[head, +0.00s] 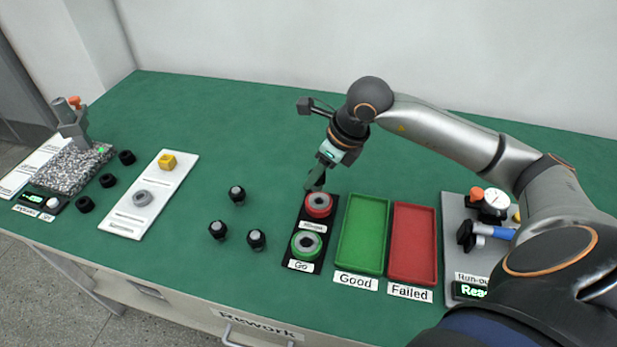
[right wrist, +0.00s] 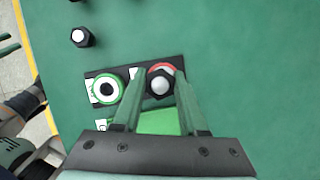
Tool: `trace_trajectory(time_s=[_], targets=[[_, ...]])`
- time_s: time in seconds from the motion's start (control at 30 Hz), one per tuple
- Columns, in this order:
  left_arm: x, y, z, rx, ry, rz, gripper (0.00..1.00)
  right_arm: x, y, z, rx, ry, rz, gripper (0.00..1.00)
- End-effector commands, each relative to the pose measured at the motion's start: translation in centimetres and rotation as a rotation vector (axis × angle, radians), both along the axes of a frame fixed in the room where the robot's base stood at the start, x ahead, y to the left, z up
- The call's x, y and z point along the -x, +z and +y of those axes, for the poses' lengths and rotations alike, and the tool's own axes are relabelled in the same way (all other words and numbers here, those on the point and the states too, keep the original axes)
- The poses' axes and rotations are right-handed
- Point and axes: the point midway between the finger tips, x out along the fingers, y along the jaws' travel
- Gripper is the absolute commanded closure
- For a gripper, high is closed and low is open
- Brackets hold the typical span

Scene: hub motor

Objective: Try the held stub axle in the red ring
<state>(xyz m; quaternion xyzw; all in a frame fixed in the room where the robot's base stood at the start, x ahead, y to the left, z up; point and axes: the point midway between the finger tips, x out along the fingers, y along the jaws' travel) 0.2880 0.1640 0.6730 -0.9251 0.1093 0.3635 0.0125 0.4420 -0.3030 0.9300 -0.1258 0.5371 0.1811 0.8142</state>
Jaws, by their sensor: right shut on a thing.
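My right gripper (head: 316,186) points down just behind the red ring (head: 318,206) in the head view. In the right wrist view its fingers (right wrist: 156,100) are shut on a dark stub axle with a pale grey top (right wrist: 160,84). The axle covers much of the red ring (right wrist: 157,67) there; I cannot tell whether it is above the ring or in it. The green ring (head: 306,244), labelled Go, sits in front of the red one on the same black plate (head: 327,232). At the left edge of the right wrist view, finger-like green pieces (right wrist: 8,45) look like my left gripper, cut off.
Several loose stub axles (head: 237,195) stand left of the plate. The green Good tray (head: 364,236) and red Failed tray (head: 413,243) lie to its right. A run-out gauge (head: 490,203) stands beyond, partly behind my right arm. The green table behind the plate is clear.

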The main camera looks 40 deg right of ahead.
Motion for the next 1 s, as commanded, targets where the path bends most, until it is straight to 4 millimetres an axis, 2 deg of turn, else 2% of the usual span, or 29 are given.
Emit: trace_trajectory(time_s=[0.13, 0.67, 1.0], targets=[[0.1, 0.4, 0.3, -0.002, 0.006, -0.001, 0.50, -0.5, -0.3, -1.0, 0.002, -0.052, 0.002, 1.00], [-0.1, -1.9, -1.1, 0.013, -0.017, 0.012, 0.50, -0.5, -4.1, -1.0, 0.003, -0.052, 0.000, 1.00], [-1.3, -1.0, -1.6, 0.020, -0.029, -0.010, 0.50, -0.5, -4.4, -1.0, 0.003, -0.051, 0.000, 1.00]])
